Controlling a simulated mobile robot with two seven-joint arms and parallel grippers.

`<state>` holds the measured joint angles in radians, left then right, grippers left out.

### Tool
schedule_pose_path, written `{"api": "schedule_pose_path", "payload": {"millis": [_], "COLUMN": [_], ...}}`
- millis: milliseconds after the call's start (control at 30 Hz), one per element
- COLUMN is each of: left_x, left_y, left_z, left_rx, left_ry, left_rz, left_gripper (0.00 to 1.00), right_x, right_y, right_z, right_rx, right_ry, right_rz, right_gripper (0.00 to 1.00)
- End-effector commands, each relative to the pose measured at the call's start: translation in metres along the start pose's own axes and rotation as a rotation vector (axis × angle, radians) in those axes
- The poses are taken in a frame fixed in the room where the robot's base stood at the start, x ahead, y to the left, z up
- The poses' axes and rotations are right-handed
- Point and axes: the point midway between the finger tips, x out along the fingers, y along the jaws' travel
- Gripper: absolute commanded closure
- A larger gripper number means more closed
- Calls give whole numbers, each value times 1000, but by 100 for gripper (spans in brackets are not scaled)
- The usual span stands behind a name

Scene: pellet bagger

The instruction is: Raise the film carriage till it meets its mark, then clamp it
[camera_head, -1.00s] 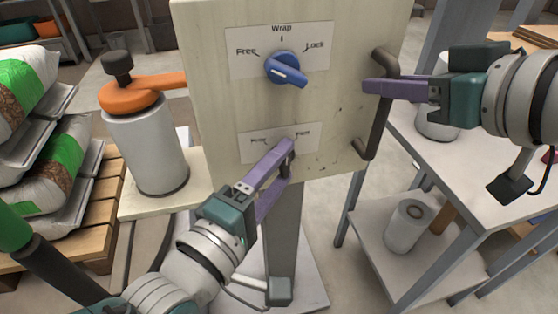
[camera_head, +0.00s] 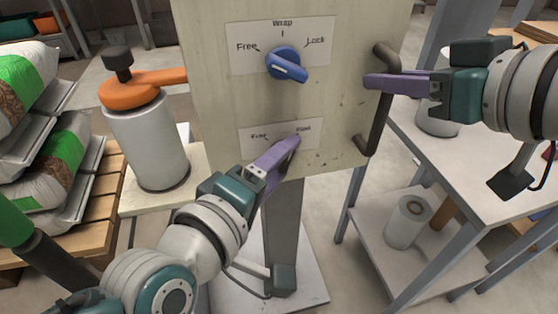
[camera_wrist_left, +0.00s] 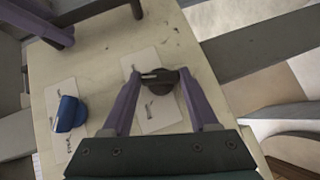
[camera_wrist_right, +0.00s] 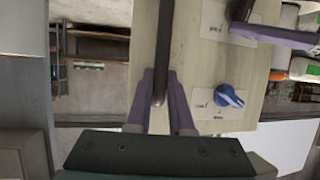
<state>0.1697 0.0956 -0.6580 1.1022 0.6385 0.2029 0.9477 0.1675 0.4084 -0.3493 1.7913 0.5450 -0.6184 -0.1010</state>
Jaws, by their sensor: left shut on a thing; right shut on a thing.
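The film carriage (camera_head: 340,120) is a cream panel on a grey post. A dark bar handle (camera_head: 382,125) runs along its right edge. My right gripper (camera_head: 372,84) is shut around this handle, which also shows between the fingers in the right wrist view (camera_wrist_right: 160,60). My left gripper (camera_head: 294,143) is shut on a dark clamp knob (camera_wrist_left: 158,78) low on the panel. The knob sits on a plate (camera_head: 262,130) marked "Free" on the left; the right word is blurred. The fingers hide the knob in the head view. I cannot make out the height mark.
A blue dial (camera_head: 286,65) labelled Free, Wrap and Lock is above the knob. A grey cylinder with an orange arm (camera_head: 130,92) stands left of the panel. Filled bags (camera_head: 35,140) are stacked at the far left. A grey table (camera_head: 480,190) stands at right.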

Motion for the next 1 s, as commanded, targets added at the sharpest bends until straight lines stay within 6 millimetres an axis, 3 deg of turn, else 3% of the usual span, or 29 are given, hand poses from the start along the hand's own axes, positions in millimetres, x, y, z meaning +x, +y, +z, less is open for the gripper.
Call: {"api": "schedule_pose_path", "payload": {"millis": [400, 967, 1000], "left_x": [2, 0, 0], "left_y": [8, 6, 6], "left_z": [2, 1, 1], "left_rx": [151, 180, 180], "left_ry": [-3, -5, -5], "left_rz": [-139, -172, -172], "left_gripper": [96, 96, 37], "right_x": [0, 0, 0], "right_y": [-2, -2, -2], "right_z": [-1, -1, -1], "right_rx": [1, 2, 2], "right_ry": [4, 3, 2], "right_rz": [-5, -5, -5], "right_gripper": [100, 100, 100]}}
